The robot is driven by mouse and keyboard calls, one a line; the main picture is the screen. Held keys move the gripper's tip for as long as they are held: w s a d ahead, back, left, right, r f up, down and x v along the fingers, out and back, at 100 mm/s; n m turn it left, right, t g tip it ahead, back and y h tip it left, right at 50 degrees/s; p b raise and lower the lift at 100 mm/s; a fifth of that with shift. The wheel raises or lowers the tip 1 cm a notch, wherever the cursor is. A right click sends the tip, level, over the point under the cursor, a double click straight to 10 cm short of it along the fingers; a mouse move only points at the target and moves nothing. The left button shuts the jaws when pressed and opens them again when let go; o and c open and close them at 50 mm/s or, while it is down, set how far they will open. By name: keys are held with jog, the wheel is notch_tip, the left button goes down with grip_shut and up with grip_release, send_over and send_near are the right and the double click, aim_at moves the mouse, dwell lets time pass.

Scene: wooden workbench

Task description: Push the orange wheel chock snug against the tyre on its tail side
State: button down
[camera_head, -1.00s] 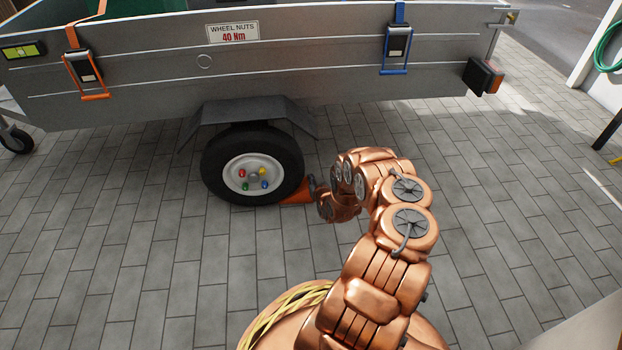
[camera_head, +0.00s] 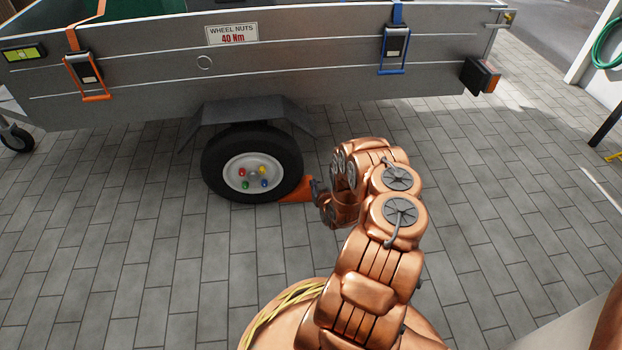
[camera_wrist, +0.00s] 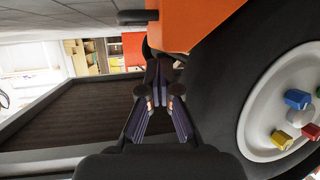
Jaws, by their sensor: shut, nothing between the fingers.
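The orange wheel chock (camera_head: 298,189) is on the paving at the lower right of the trailer's black tyre (camera_head: 214,179). Its near end meets the tyre's outline in the head view; I cannot tell whether a small gap is left. My gripper (camera_head: 315,187) is at the chock's right end, away from the tyre, with its fingers shut and empty. In the wrist view, the gripper (camera_wrist: 161,88) has the orange chock (camera_wrist: 195,20) beside its fingertips at the top, and the tyre (camera_wrist: 218,85) fills the right. Whether the fingertips touch the chock is unclear.
The grey trailer body (camera_head: 300,75) overhangs the wheel, with a dark mudguard (camera_head: 245,110) above the tyre. A jockey wheel (camera_head: 17,139) stands at far left. The paving (camera_head: 480,200) to the right is clear. A green hose (camera_head: 607,45) hangs at far right.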

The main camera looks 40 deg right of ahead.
jog(key=s+a+p, duration=0.1)
jog(key=s+a, duration=0.2)
jog(key=s, duration=0.4)
jog(key=shift+a+r, duration=0.15)
jog(key=shift+a, duration=0.05)
notch_tip(320, 180, up, 36)
jog(key=w+n+g+p, duration=0.25)
jog(key=g+p, duration=0.45)
jog(key=p, duration=1)
jog(key=s+a+r+g+y+p, duration=0.15)
jog(key=a+r+p, duration=0.45)
jog(key=r, duration=0.6)
jog(key=s+a+r+g+y+p, duration=0.1)
jog(key=s+a+r+p, duration=0.25)
jog(key=a+r, duration=0.65)
jog(key=s+a+r+n+g+y+p, duration=0.1)
jog(key=s+a+r+g+p, duration=0.1)
jog(key=s+a+r+p, duration=0.5)
jog(key=s+a+r+n+g+y+p, duration=0.1)
jog(key=s+a+r+p, duration=0.7)
jog(key=s+a+r, duration=0.8)
notch_tip(320, 180, up, 7)
jog(key=s+g+y, duration=0.1)
jog(key=s, duration=0.1)
jog(key=shift+s+a+f+n+g, duration=0.15)
jog(key=shift+s+a+n+g, duration=0.1)
jog(key=shift+s+n+g, duration=0.1)
